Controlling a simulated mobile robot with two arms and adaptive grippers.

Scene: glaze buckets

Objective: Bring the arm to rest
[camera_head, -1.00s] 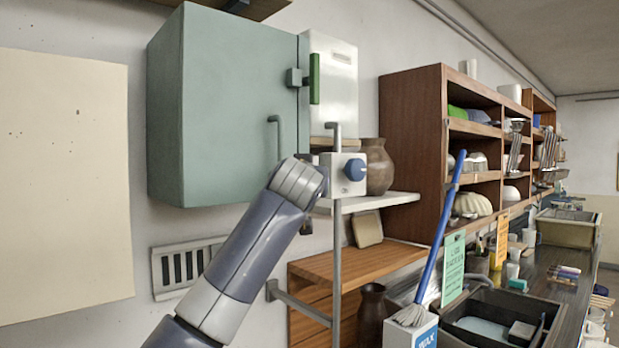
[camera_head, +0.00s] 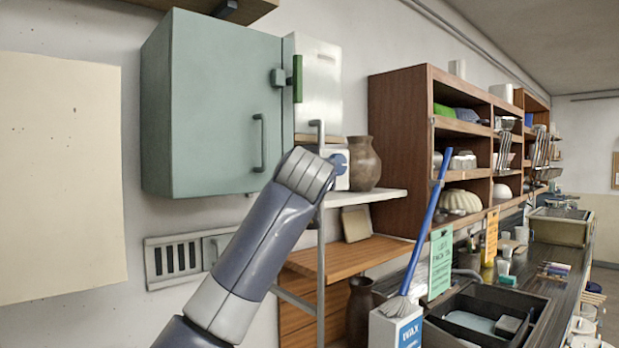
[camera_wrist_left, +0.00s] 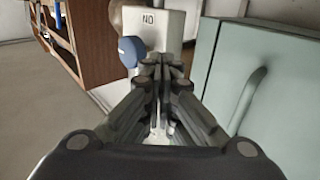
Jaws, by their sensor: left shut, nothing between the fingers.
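My left arm (camera_head: 262,240) rises from the bottom of the head view, with its wrist in front of the wall shelf and partly covering a pale box with a blue knob (camera_head: 340,163). The gripper itself is hidden behind the wrist there. In the left wrist view my left gripper (camera_wrist_left: 160,62) is shut with its fingers together and empty. Beyond its fingertips are the pale box (camera_wrist_left: 160,24) marked "ND" and its blue knob (camera_wrist_left: 131,50). I cannot tell whether the fingers touch the box. My right gripper is in neither view.
A green wall cabinet (camera_head: 215,110) hangs behind the arm, its handle (camera_head: 259,143) near the wrist. A brown vase (camera_head: 363,163) stands on the white shelf (camera_head: 378,196).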

